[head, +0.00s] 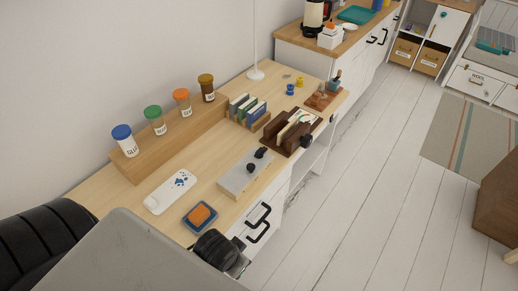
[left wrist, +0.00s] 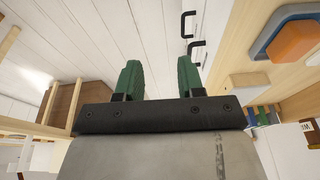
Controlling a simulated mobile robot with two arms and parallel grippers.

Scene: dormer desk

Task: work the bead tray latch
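A white tray with blue bead-like spots (head: 172,190) lies flat on the wooden desk in the head view. Its latch cannot be made out at this size. To its right is a flat grey box (head: 240,178) with two black knobs on top. My left gripper's green fingers (left wrist: 159,76) are wide apart with nothing between them in the left wrist view. In the head view that gripper is by the desk's front edge, mostly hidden behind a dark part of my arm. It is apart from the tray. My right gripper is not seen.
A blue dish (head: 187,218) with an orange block (head: 200,214) lies near the front edge; the block also shows in the left wrist view (left wrist: 295,40). Several lidded jars stand on a wooden riser (head: 170,148). A dark organiser (head: 277,148) stands farther along. Black drawer handles (head: 258,232) protrude below.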

